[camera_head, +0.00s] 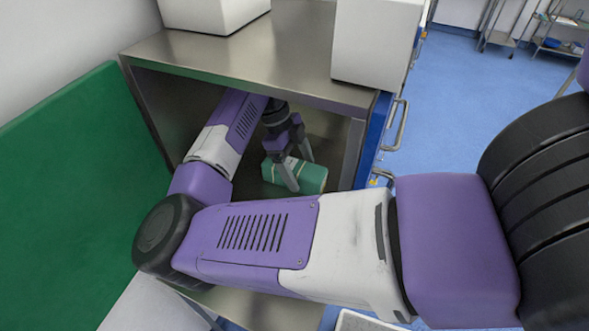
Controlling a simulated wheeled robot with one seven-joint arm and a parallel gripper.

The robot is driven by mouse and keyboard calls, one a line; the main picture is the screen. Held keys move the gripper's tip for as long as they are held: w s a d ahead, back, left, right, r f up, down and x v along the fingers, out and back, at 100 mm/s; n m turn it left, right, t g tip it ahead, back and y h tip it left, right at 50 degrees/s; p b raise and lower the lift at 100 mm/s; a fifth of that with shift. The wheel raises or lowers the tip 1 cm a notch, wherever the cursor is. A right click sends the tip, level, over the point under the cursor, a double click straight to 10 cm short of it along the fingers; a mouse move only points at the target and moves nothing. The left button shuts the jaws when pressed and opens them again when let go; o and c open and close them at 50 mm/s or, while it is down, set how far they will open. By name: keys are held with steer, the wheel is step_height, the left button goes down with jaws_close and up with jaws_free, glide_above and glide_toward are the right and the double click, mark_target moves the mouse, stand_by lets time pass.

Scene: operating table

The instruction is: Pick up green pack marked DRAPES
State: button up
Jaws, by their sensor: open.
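A green pack (313,179) with a pale band lies on the shelf inside the metal cabinet. Any marking on it is too small to read. My gripper (299,174) is inside the cabinet, pointing down at the pack, with its fingers open. One finger overlaps the near side of the pack in the picture, and the other shows behind it. I cannot tell whether the fingers touch it. My arm hides part of the shelf and the cabinet's left interior.
The metal cabinet (290,60) has a low top above my gripper and a side wall close on the right. White boxes (375,40) stand on top. A green panel (70,200) is at the left. Blue floor (470,100) is open at the right.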

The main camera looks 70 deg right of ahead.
mark_target(318, 173)
steer(key=s, duration=0.2)
steer(key=s+p, duration=0.1)
steer(key=s, duration=0.1)
steer(key=shift+s+a+r+p, duration=0.15)
steer(key=shift+s+p, duration=0.15)
steer(key=shift+s, duration=0.05)
steer(key=x, duration=0.3)
steer(key=shift+w, duration=0.1)
jaws_close()
